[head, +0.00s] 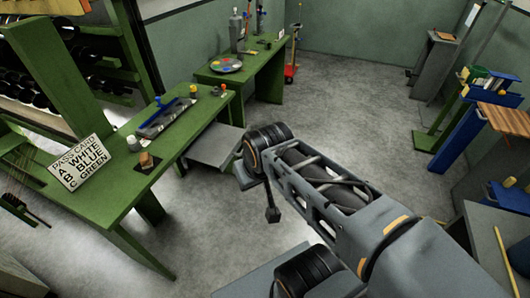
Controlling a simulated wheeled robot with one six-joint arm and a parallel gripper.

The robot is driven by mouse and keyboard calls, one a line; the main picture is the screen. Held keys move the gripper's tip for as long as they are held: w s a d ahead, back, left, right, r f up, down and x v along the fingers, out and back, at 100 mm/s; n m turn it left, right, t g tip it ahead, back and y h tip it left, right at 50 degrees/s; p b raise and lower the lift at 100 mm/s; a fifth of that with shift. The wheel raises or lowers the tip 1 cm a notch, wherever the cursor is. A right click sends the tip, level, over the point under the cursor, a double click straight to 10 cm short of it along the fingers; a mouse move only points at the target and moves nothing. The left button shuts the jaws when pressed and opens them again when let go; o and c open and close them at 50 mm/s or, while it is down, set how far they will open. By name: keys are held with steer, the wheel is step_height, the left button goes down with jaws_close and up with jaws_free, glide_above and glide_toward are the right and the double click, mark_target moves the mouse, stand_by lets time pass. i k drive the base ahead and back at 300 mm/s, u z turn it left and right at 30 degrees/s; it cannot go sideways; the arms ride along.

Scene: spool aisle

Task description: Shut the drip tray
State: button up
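The drip tray (214,147) looks like the grey, flat, drawer-like tray under the green bench on the left. It sticks out from the bench's right side towards the aisle, so it stands open. My arm reaches from the lower right up to the middle, and its far end is just right of the tray's outer edge. My gripper (271,213) seems to be the small dark part hanging below the wrist. Its fingers are too small and dark to make out. I cannot tell whether any part of my arm touches the tray.
The green bench (110,200) carries a sign card (82,162), a grey board with a blue handle (167,117) and small jars. A second green bench (232,80) holds a round palette (226,65). Shelves with dark spools stand left. The grey floor (350,110) is clear beyond my arm.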

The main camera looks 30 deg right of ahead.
mark_target(217, 145)
steer(key=z, duration=0.5)
steer(key=i, duration=1.3)
steer(key=z, duration=1.15)
steer(key=k, duration=1.05)
steer(key=u, duration=0.9)
steer(key=i, duration=0.5)
steer(key=u, duration=0.05)
